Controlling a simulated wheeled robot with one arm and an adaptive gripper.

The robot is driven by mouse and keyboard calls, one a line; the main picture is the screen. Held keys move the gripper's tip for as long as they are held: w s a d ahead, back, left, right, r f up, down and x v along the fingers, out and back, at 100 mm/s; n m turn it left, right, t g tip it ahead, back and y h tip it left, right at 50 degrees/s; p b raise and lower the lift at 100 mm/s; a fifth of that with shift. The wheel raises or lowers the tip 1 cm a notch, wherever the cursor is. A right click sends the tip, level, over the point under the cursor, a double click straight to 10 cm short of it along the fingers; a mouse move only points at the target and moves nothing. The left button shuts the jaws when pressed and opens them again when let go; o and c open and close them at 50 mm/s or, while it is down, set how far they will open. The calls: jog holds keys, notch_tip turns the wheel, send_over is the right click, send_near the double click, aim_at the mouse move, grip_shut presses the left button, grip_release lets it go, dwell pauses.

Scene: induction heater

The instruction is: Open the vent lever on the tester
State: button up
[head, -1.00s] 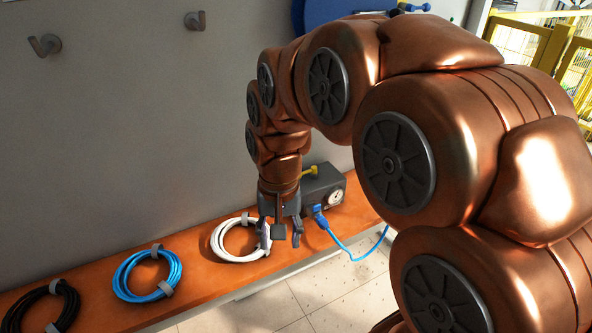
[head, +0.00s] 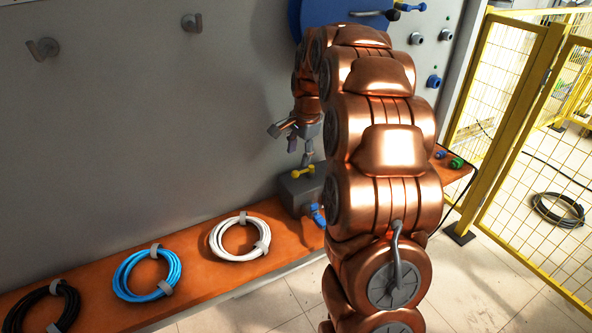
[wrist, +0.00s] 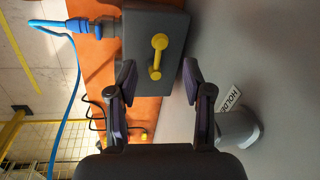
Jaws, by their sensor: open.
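The tester is a dark grey box (head: 291,190) on the orange shelf in the head view, partly hidden behind my arm. It also fills the top of the wrist view (wrist: 138,55). Its yellow vent lever (head: 299,171) sits on top of the box; in the wrist view the lever (wrist: 157,56) shows as a short bar with rounded ends. A blue connector (wrist: 90,28) with a blue hose joins the box's side. My gripper (head: 289,145) is above the tester, open and empty. In the wrist view the spread fingers (wrist: 158,80) point towards the lever, apart from it.
White (head: 240,237), blue (head: 147,272) and black (head: 45,303) coiled hoses lie on the orange shelf (head: 195,243) left of the tester. The grey wall (head: 130,110) stands behind. A yellow mesh fence (head: 520,130) is at right. A grey round fitting (wrist: 237,128) shows near my right finger.

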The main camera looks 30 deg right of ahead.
aim_at(296, 172)
jog(key=shift+w+a+f+p, duration=0.1)
jog(key=shift+w+f+p, duration=0.2)
jog(key=shift+f, duration=0.95)
jog(key=shift+w+d+f+p, duration=0.15)
jog(key=shift+f+p, duration=0.3)
jog(key=shift+f, duration=0.8)
jog(key=shift+w+a+f+p, duration=0.15)
jog(key=shift+w+f+p, duration=0.2)
jog(key=shift+f, duration=0.9)
jog(key=shift+s, duration=0.1)
grip_shut()
